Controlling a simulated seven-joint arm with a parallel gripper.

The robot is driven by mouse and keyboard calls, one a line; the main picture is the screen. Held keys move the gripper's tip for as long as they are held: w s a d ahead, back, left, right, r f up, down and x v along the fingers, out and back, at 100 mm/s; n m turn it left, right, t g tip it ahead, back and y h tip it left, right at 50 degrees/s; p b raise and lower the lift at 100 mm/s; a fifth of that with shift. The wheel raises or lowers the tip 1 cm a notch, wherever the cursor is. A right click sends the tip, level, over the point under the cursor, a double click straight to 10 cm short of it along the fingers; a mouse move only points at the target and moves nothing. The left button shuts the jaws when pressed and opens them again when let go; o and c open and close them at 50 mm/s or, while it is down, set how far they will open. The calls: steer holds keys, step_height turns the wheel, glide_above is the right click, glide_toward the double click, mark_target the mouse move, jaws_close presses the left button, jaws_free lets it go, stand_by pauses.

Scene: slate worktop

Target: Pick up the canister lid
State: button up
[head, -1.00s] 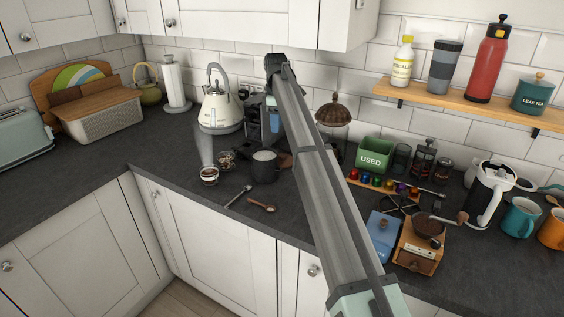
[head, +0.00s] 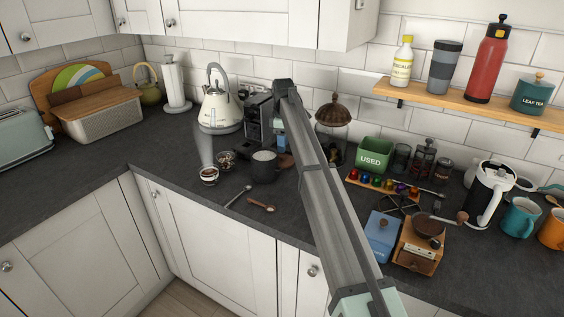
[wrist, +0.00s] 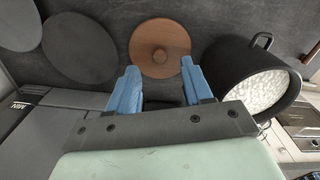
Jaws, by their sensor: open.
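The canister lid (wrist: 160,48) is a round brown wooden disc with a small knob at its centre, lying on the dark worktop. In the head view, part of the lid (head: 286,160) shows just behind and right of a dark pot. My gripper (wrist: 158,72) is open, with two blue fingers apart and nothing between them. In the wrist view the fingertips point towards the lid's near edge, one to each side of its middle. In the head view my gripper (head: 280,128) is above the lid, partly hidden by my arm. Whether the fingers touch the lid cannot be told.
The dark pot (wrist: 248,88) with white contents stands close right of the lid in the wrist view. A dark coffee machine (head: 258,118) stands close behind and left. Two grey discs (wrist: 78,48) lie left of the lid. A domed glass jar (head: 333,115) stands right.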

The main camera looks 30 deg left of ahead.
mark_target(283, 156)
steer(key=shift+f, duration=2.4)
jaws_close()
